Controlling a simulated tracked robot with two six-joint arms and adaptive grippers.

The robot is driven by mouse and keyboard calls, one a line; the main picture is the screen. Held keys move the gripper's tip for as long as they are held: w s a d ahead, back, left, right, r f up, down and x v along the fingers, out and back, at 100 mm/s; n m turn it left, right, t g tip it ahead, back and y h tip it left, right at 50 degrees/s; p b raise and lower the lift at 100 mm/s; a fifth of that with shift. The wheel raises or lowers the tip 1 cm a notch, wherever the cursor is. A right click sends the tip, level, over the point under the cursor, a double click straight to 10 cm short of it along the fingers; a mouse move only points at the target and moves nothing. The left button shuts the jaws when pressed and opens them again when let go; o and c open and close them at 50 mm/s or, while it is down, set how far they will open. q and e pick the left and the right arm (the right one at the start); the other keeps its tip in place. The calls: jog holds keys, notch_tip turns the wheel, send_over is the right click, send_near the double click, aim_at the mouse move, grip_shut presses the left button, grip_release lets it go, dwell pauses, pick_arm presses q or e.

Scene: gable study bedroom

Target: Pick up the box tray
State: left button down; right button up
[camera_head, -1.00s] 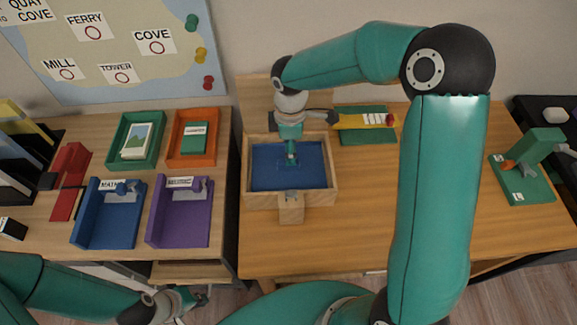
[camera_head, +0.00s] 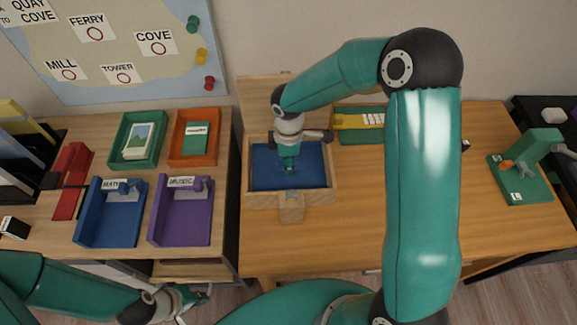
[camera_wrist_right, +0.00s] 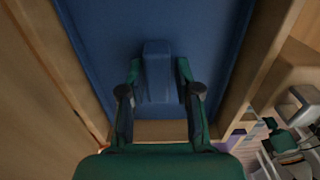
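The box tray (camera_head: 262,178) is a blue insert lying inside a wooden box (camera_head: 322,196) on the desk. In the wrist view the tray (camera_wrist_right: 100,35) fills the box between wooden walls, with a raised blue grip block (camera_wrist_right: 157,72) on it. My right gripper (camera_head: 288,168) points down into the box. In the wrist view its fingers (camera_wrist_right: 157,85) stand on both sides of the grip block, with small gaps showing. My left gripper (camera_head: 188,299) is low at the left, away from the box; its opening is too small to judge.
The box lid (camera_head: 258,92) stands raised behind. A small wooden block (camera_head: 291,208) is at its front. A green tray (camera_head: 360,134) with a yellow item lies behind right. Blue (camera_head: 108,222), purple (camera_head: 182,222), green and orange trays stand left. The desk to the right is mostly clear.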

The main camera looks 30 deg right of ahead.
jog(key=shift+f, duration=0.1)
grip_shut()
